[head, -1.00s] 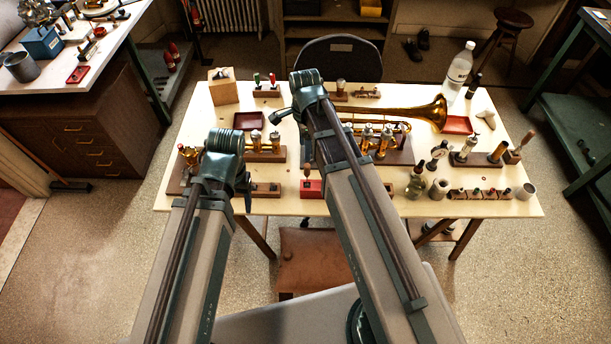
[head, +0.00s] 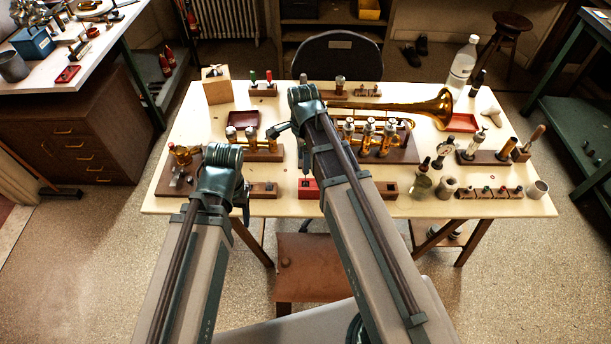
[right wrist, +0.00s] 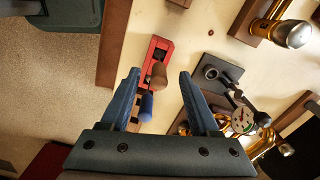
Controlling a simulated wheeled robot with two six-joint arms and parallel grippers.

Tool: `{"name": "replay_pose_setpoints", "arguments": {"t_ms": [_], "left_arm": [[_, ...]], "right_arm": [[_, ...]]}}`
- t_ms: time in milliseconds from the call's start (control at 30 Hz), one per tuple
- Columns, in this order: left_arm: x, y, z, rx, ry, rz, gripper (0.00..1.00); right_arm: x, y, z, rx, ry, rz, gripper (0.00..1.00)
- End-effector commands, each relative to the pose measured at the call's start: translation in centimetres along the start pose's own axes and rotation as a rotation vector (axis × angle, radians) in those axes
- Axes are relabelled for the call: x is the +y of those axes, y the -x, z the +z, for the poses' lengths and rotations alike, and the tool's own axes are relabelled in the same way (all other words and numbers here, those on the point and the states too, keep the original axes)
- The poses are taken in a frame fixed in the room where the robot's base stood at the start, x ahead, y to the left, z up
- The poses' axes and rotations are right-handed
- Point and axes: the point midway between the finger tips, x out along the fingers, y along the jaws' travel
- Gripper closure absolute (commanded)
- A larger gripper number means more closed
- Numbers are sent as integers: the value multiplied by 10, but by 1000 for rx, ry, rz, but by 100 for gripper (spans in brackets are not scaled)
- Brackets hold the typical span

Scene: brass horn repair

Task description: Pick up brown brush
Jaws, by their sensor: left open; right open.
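In the right wrist view a small brush-like piece with a brown part (right wrist: 159,76) and a blue part (right wrist: 146,106) stands at a red block (right wrist: 158,48). I cannot tell whether these are one piece or two. The red block (head: 308,188) is near the table's front edge in the head view, partly behind my right arm. My right gripper (right wrist: 160,74) is open, with the brown part showing between its fingers; contact is not visible. In the head view its fingers (head: 281,130) are largely hidden. My left gripper (head: 243,192) is open over the table's front left.
A brass trumpet (head: 436,108) lies across the table. A brown-handled tool (head: 536,132) stands in a block at the right. Valve blocks, a clear bottle (head: 463,65) and red trays (head: 461,123) crowd the top. Bare tabletop (head: 480,208) runs along the front right edge.

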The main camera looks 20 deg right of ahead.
Motion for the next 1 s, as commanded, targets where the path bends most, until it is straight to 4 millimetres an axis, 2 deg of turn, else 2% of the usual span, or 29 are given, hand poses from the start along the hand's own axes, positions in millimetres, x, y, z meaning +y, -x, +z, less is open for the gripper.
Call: {"name": "replay_pose_setpoints", "arguments": {"t_ms": [367, 667, 767, 1000], "left_arm": [[4, -47, -3, 0, 0, 0, 35], [5, -48, -3, 0, 0, 0, 35], [5, -48, -3, 0, 0, 0, 35], [5, -48, -3, 0, 0, 0, 35]], "right_arm": [[1, -47, -6, 0, 1, 0, 38], [1, -48, -5, 0, 0, 0, 38], [1, -48, -5, 0, 0, 0, 52], [1, -48, -5, 0, 0, 0, 96]]}}
